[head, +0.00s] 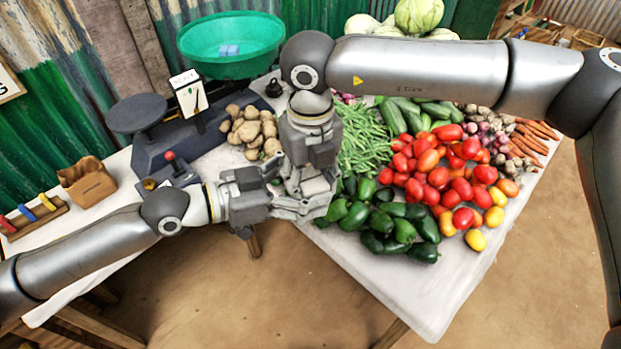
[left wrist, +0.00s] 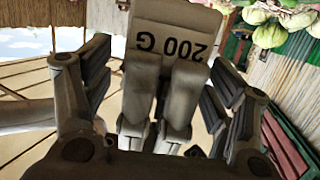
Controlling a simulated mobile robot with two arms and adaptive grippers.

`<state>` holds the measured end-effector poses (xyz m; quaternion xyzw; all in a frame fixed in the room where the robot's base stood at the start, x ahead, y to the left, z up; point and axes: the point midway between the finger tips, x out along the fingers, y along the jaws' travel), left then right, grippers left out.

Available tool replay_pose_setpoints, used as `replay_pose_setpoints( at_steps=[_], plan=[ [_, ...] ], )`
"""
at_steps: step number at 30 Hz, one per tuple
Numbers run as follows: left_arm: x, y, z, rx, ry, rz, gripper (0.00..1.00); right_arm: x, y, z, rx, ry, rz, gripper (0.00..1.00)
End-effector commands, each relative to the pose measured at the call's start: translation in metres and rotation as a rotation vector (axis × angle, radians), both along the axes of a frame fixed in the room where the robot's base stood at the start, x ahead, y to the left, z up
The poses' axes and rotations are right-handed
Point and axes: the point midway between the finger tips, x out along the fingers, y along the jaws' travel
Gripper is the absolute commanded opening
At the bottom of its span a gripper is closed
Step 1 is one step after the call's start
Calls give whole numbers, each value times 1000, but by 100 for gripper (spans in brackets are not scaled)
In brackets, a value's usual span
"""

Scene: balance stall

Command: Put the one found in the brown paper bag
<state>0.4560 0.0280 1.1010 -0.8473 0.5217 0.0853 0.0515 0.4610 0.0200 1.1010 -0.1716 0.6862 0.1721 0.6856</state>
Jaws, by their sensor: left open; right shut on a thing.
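The brown paper bag (head: 90,188) stands on the left part of the table in the head view, beside the dark scale. My right gripper (head: 305,203) points down near the table's front edge. In the left wrist view its fingers (left wrist: 160,105) are shut on a pale block marked 200 G (left wrist: 172,45). My left gripper (head: 272,188) comes in from the left and meets the right one. In the left wrist view its fingers (left wrist: 155,105) stand apart on either side of the block and the right fingers. The block is hidden behind the grippers in the head view.
A scale (head: 185,150) stands between the bag and the potatoes (head: 250,130). A rack with coloured pieces (head: 32,217) lies left of the bag. A green basin (head: 232,42) is behind. Peppers (head: 385,222) and tomatoes (head: 440,170) crowd the right side.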

Motion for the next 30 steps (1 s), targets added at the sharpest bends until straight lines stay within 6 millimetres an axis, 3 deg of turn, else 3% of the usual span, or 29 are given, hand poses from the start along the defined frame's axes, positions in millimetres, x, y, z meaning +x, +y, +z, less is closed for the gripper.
replay_pose_setpoints(
  at_steps=[14, 30],
  plan=[
    [-22, 47, 10, 4, 1, 5, 78, 0, 0, 0, 0, -1, 0, 15],
    [-38, 76, 15, 0, 6, 5, 78, 0, 0, 0, 0, -1, 0, 15]
  ],
)
